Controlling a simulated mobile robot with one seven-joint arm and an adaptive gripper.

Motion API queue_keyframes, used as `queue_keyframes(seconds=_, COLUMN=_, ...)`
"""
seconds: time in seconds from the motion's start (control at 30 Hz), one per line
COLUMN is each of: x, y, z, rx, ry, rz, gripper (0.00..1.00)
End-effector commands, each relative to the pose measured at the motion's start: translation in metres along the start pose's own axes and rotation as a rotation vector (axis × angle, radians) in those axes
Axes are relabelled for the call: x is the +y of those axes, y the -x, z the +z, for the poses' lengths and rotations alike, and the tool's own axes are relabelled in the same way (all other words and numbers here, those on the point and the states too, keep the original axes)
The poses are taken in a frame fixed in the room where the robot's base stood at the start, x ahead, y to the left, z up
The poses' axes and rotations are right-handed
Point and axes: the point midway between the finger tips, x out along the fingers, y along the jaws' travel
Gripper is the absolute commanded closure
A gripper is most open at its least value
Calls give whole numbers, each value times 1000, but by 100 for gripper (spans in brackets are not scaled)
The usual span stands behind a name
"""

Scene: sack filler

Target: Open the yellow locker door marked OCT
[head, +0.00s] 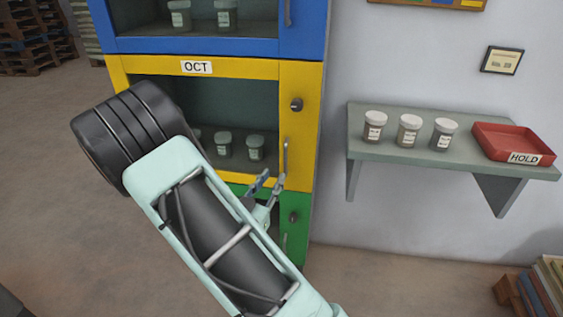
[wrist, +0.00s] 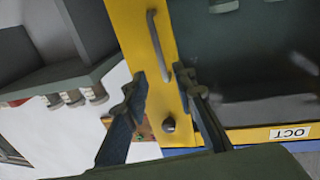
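The yellow locker door (head: 302,125) carries the OCT label (head: 196,67) on its upper frame and looks shut. Jars show behind its dark window. A grey bar handle (head: 285,158) runs upright on its right side, with a round dark knob (head: 296,104) above it. My gripper (head: 271,183) is in front of the door near the handle's lower part in the head view. In the wrist view, which is upside down, my gripper (wrist: 162,87) is open. One end of the handle (wrist: 154,45) shows between the spread fingertips; I cannot tell the depth gap.
A blue locker (head: 210,46) is above and a green one (head: 294,235) below. To the right, a wall shelf (head: 400,150) holds several jars and a red HOLD tray (head: 515,143). Floor below the shelf is clear, with a stack (head: 540,290) at the far right.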

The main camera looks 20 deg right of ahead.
Motion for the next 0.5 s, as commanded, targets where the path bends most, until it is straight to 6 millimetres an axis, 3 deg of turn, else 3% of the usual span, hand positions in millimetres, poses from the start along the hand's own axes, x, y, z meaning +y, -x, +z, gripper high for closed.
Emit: queue_keyframes(seconds=0.5, x=0, y=-86, z=-1, rx=1, ry=-4, rz=2, gripper=75)
